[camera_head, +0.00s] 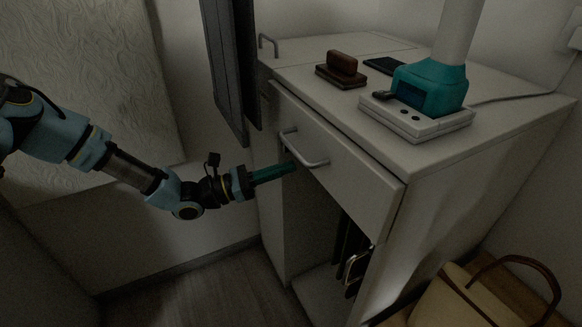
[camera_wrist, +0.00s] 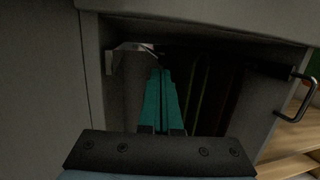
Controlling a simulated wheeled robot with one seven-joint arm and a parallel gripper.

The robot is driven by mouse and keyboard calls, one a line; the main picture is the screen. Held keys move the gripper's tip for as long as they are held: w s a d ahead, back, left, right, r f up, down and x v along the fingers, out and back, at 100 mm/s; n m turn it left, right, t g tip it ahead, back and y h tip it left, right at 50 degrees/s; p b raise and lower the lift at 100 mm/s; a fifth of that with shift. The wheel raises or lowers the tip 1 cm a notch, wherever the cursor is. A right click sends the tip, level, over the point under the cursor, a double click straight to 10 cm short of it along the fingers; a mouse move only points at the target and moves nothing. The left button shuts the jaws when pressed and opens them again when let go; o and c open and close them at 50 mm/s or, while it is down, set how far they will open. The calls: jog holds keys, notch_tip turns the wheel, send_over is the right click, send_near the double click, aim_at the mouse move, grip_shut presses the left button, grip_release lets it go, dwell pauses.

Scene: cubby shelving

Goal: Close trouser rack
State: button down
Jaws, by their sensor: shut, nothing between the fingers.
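The trouser rack shows as dark upright bars (camera_head: 345,242) in the open lower compartment of the white cabinet, below the drawer. In the wrist view its dim bars (camera_wrist: 197,88) hang to the right of my fingers, and a metal bracket (camera_wrist: 130,50) is at the upper left of the opening. A metal handle (camera_head: 355,266) is at the right side of the compartment; it also shows in the wrist view (camera_wrist: 300,98). My gripper (camera_head: 293,166) is shut and empty, its green fingers pointing at the opening just under the drawer handle. Contact with the rack cannot be told.
The drawer handle (camera_head: 304,150) juts out close to my fingertips. A dark hanging panel (camera_head: 228,70) is above my wrist. A bag (camera_head: 465,297) is at the lower right. The floor at left is clear.

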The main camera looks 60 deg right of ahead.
jog(key=b+v, duration=0.1)
jog(key=v, duration=0.9)
jog(key=shift+w, duration=0.2)
jog(key=w+a+r+m+t+y, duration=0.1)
jog(key=w+a+m+t+y, duration=0.3)
jog(key=a, duration=0.6)
jog(key=w+a+m+t+y, duration=0.1)
jog(key=w+a+t+y, duration=0.15)
jog(key=w+a, duration=0.55)
jog(key=w+a+r+m+t+y, duration=0.1)
jog(key=w+a+m+t+y, duration=0.25)
jog(key=a, duration=0.85)
jog(key=w+a+r+m+t+y, duration=0.1)
jog(key=w+a+r+t+y, duration=0.2)
jog(key=a, duration=0.7)
jog(key=w+a+r+t+y, duration=0.1)
jog(key=a+r+t, duration=0.3)
jog(key=a, duration=0.5)
notch_tip(320, 180, up, 15)
jog(key=p, duration=1.4)
jog(key=shift+g, duration=0.3)
jog(key=shift+w, duration=0.1)
